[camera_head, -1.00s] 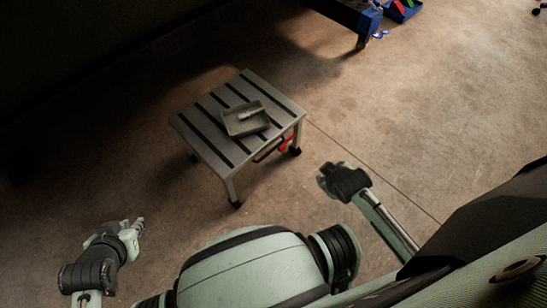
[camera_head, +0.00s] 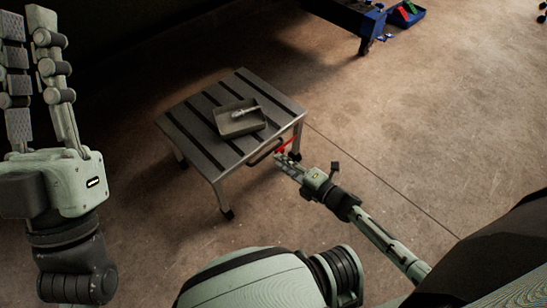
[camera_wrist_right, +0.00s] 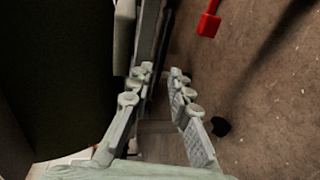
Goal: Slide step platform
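The step platform (camera_head: 195,133), a low grey table with black strips across its top, stands on the floor in the middle of the head view. A dark bar handle (camera_head: 265,152) and a red part (camera_head: 290,143) show at its right side. My right gripper (camera_head: 283,162) is beside that side, close to the handle. In the right wrist view its fingers (camera_wrist_right: 161,78) are apart, with a dark edge of the platform just beyond them. I cannot tell whether they touch it. My left gripper (camera_head: 26,28) is raised at the far left, open and empty, fingers pointing up.
A grey tray (camera_head: 246,126) holding a small light tool (camera_head: 238,115) sits on the platform. A blue bench or cart (camera_head: 350,15) and a blue bin (camera_head: 410,18) stand at the top. The floor to the right is clear. A red pedal-like part (camera_wrist_right: 209,22) shows in the right wrist view.

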